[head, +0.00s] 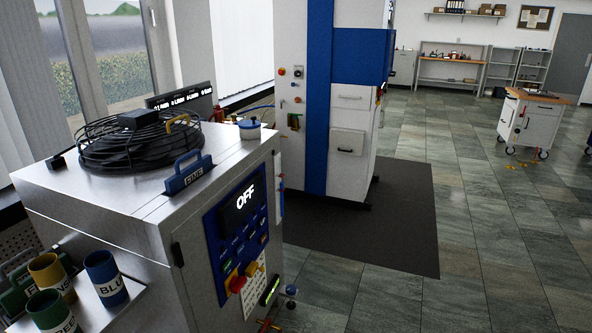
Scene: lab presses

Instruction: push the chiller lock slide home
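The chiller (100,205) is taken to be the steel cabinet at the left of the head view. Its front carries a blue control panel (225,225) with a display (243,205) reading OFF. A red and yellow switch (236,282) sits low on the panel. A yellow part (255,268) sits beside it above a white plate with small marks. A green-lit strip (270,291) is further right. I cannot tell which part is the lock slide or how it stands. Neither of my grippers is in view.
A fan-like coil (125,145), a blue handled block (188,172) marked FINE and a white-and-blue pot (249,128) stand on the cabinet. Colored cups (105,278) are at lower left. A tall white and blue machine (335,90) stands behind.

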